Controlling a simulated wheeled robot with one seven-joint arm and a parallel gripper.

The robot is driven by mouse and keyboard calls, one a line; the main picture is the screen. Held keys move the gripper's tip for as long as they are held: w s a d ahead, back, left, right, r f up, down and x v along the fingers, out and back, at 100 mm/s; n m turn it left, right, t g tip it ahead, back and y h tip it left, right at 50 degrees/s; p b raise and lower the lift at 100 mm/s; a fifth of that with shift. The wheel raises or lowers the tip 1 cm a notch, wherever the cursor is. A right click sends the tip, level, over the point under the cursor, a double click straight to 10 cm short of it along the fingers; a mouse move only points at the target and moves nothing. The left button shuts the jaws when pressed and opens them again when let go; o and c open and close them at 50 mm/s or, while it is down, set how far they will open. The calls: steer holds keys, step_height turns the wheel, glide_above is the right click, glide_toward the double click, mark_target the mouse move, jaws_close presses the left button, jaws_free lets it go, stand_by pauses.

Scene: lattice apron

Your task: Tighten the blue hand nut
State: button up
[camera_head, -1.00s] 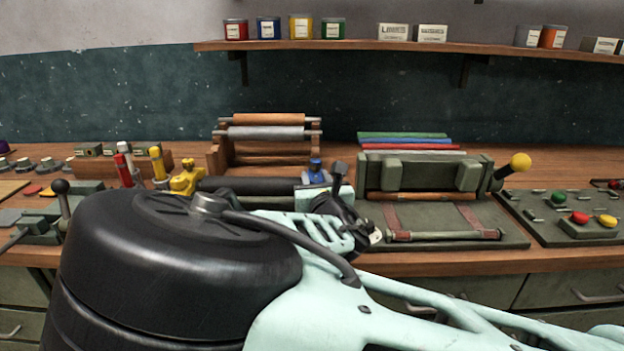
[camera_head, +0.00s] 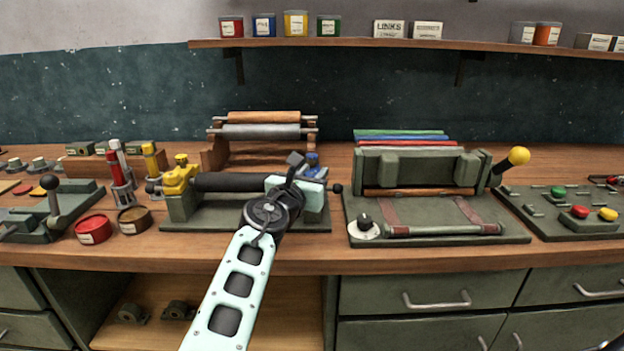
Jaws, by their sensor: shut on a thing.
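A blue hand nut (camera_head: 312,159) tops the blue clamp at the right end of a black roller (camera_head: 230,182). My gripper (camera_head: 297,184) is at that end, its pale mint body in front of the blue clamp and covering much of it. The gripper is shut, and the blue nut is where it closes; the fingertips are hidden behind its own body. A matching yellow hand nut (camera_head: 181,158) sits on the yellow clamp (camera_head: 178,180) at the left end of the roller. How far the blue nut is turned cannot be seen.
A green press (camera_head: 430,220) with a yellow-ball lever (camera_head: 519,156) stands to the right. A rack with rolls (camera_head: 262,131) is behind. Red (camera_head: 93,230) and brown (camera_head: 134,220) tins and a lever box (camera_head: 55,210) are at left. The bench front edge is clear.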

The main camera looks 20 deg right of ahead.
steer(key=shift+a+m+g+h+p, duration=0.1)
steer(key=shift+m+g+h+p, duration=0.3)
steer(key=shift+m+g+h, duration=0.8)
steer(key=o, duration=1)
steer(key=shift+c, duration=0.2)
steer(key=b+v, duration=0.2)
steer(key=v, duration=1.5)
steer(key=shift+a+f, duration=0.15)
steer(key=shift+a, duration=0.1)
steer(key=shift+w, duration=0.1)
